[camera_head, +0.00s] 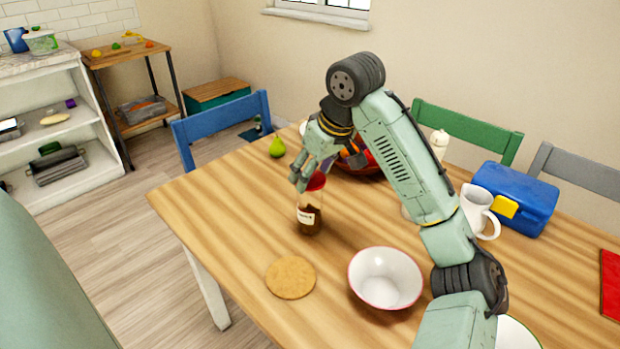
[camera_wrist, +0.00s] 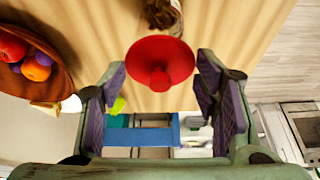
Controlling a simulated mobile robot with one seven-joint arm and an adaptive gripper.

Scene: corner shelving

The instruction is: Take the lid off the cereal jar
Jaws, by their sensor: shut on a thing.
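The cereal jar (camera_head: 310,215) is clear, with a white label and brown contents. It stands upright on the wooden table. In the wrist view the round red lid (camera_wrist: 160,58) with a central knob sits between the two finger pads of my gripper (camera_wrist: 163,75). My gripper is shut on the lid. The jar's brown contents (camera_wrist: 161,13) show beyond the lid.
A cork mat (camera_head: 291,277) and a white bowl (camera_head: 385,278) lie in front of the jar. A fruit bowl (camera_head: 372,172) is behind it, a green pear (camera_head: 277,148) behind left. A white pitcher (camera_head: 478,210) and blue lunchbox (camera_head: 518,198) stand right. Table left of the jar is clear.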

